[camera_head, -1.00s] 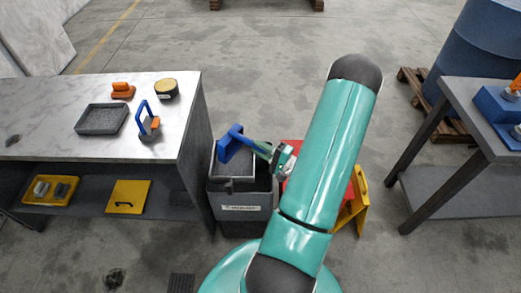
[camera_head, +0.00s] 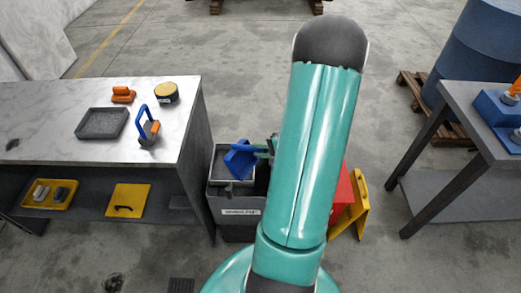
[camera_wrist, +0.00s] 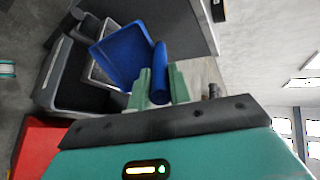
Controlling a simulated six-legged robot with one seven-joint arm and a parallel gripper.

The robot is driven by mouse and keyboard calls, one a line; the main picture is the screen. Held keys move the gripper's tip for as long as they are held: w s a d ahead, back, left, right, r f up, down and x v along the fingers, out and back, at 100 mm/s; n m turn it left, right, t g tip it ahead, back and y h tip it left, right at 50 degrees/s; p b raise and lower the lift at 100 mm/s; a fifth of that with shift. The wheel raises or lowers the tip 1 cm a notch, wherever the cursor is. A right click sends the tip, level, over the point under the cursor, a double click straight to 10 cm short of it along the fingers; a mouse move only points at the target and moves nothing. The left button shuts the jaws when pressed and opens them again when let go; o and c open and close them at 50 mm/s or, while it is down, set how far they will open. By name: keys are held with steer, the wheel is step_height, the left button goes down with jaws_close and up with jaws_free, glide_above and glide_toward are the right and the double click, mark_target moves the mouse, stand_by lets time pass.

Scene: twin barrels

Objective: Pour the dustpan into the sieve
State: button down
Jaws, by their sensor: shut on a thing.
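The blue dustpan (camera_head: 240,161) is held over the grey bin, tilted, in the head view. In the wrist view the dustpan (camera_wrist: 128,52) shows its broad face, with its handle between my fingers. My gripper (camera_wrist: 160,88) is shut on that handle; in the head view it is mostly hidden behind my arm. A light-grey square frame, which looks like the sieve (camera_head: 219,157), sits in the left part of the bin, beneath and beside the dustpan. The sieve's rim (camera_wrist: 97,72) also shows in the wrist view, partly covered by the dustpan. I cannot see any contents of the dustpan.
The grey bin (camera_head: 236,212) stands beside a marble-topped bench (camera_head: 60,145) holding a grey tray (camera_head: 101,122), a blue-handled tool (camera_head: 148,128) and small items. A red box (camera_head: 341,192) and yellow stand (camera_head: 352,207) are right of my arm. Another table (camera_head: 450,190) stands farther right.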

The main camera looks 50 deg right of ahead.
steer(key=r+g, duration=0.1)
steer(key=g, duration=0.3)
steer(key=shift+w+a+r+h, duration=0.1)
steer(key=shift+r+h, duration=0.25)
steer(key=shift+h, duration=0.05)
steer(key=shift+r+g, duration=0.15)
steer(key=shift+g, duration=0.6)
steer(key=shift+r+g, duration=0.15)
steer(key=shift+g, duration=0.6)
steer(key=shift+r, duration=0.1)
steer(key=shift+r+g, duration=0.1)
steer(key=shift+g, duration=0.3)
steer(key=r+g, duration=0.1)
steer(key=g, duration=0.2)
steer(key=shift+r+h, duration=0.15)
steer(key=shift+h, duration=0.25)
steer(key=shift+r+g, duration=0.4)
steer(key=shift+g, duration=0.6)
steer(key=shift+s, duration=0.2)
